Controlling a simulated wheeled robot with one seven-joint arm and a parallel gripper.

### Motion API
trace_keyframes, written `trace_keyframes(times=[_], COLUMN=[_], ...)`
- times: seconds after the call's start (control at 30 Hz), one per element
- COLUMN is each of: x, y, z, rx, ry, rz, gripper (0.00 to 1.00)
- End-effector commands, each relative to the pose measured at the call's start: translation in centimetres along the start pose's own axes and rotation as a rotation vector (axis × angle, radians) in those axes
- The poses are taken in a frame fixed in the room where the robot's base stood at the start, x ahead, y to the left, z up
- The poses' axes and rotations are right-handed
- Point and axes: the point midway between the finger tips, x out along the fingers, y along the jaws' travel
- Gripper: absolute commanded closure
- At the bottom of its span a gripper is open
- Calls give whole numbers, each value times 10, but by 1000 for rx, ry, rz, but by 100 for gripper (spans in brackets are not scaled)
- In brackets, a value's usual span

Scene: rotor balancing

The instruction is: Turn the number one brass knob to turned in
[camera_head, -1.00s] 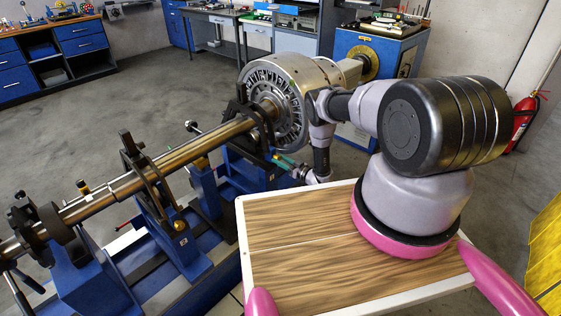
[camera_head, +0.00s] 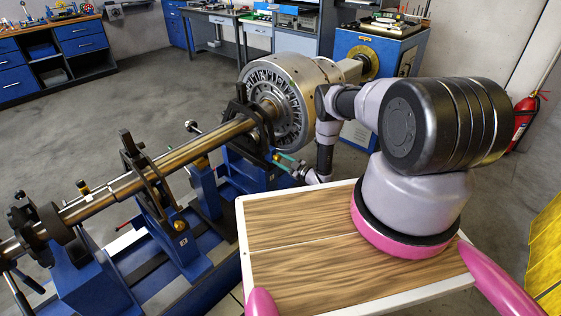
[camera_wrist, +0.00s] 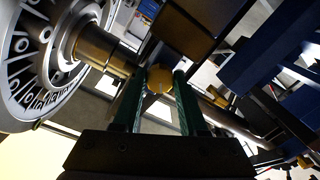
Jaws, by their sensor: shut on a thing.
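In the wrist view a brass knob (camera_wrist: 160,80) sits between the tips of my gripper's green fingers (camera_wrist: 158,96). The gripper is shut on it. In the head view my gripper (camera_head: 280,157) reaches the blue stand (camera_head: 248,170) nearest the large slotted rotor (camera_head: 283,100). Another brass knob (camera_head: 180,225) shows on the middle blue stand (camera_head: 178,243), apart from my gripper.
A long steel shaft (camera_head: 185,155) runs from the rotor to the lower left, through dark clamp-like supports. A blue cabinet (camera_head: 390,65) stands behind the rotor. Open floor (camera_head: 100,120) lies at the left.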

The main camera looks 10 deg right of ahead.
Motion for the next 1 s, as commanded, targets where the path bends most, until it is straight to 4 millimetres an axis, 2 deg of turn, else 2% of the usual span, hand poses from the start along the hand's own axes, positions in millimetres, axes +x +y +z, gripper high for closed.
trace_keyframes(times=[0.6, 1.0], x=[-1, -1], y=[0, -1], z=[0, 0], rx=[-577, -846], ry=[-21, -31], rz=[0, 1], gripper=[100, 100])
